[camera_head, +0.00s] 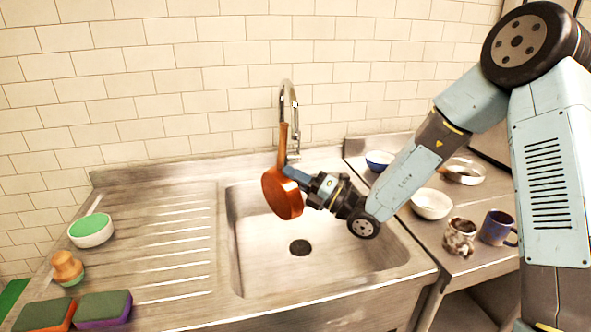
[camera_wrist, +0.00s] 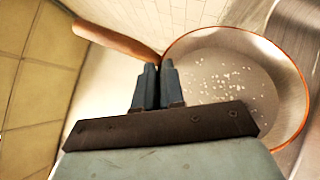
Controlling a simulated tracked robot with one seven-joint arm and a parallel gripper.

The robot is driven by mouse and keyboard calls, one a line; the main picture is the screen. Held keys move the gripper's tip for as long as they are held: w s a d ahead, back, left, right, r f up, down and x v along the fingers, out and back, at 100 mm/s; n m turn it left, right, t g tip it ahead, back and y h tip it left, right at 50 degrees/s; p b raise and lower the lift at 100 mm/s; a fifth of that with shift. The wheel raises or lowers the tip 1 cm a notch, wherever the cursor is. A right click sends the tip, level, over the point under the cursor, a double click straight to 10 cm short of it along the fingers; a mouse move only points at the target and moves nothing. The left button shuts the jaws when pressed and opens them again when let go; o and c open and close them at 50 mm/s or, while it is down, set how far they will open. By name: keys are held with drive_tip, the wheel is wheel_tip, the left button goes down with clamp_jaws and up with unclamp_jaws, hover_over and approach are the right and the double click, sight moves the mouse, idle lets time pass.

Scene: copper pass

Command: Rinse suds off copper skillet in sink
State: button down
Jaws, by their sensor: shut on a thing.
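The copper skillet (camera_head: 280,195) is held tilted nearly on edge above the sink basin (camera_head: 345,262), with its handle (camera_head: 283,143) pointing up beside the tap (camera_head: 290,105). Its underside faces the head camera. In the wrist view, the inside of the skillet (camera_wrist: 232,85) shows scattered white suds spots, and the handle (camera_wrist: 118,40) runs to the upper left. My gripper (camera_head: 289,174), also in the wrist view (camera_wrist: 157,72), is shut on the skillet near where handle and rim meet. The fingertips partly hide the exact contact. I see no clear water stream.
The drainboard (camera_head: 180,240) is left of the basin, with a green-topped bowl (camera_head: 91,230), a wooden-topped brush (camera_head: 67,268) and sponges (camera_head: 103,308). On the right counter are a white bowl (camera_head: 431,204), a blue bowl (camera_head: 379,160) and mugs (camera_head: 497,227). The drain (camera_head: 299,247) is uncovered.

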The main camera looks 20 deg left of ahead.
wheel_tip(320, 180, down, 18)
drive_tip(key=shift+f, duration=0.25)
idle(1.6)
drive_tip(key=shift+r, duration=0.1)
idle(0.6)
drive_tip(key=shift+r, duration=10.55)
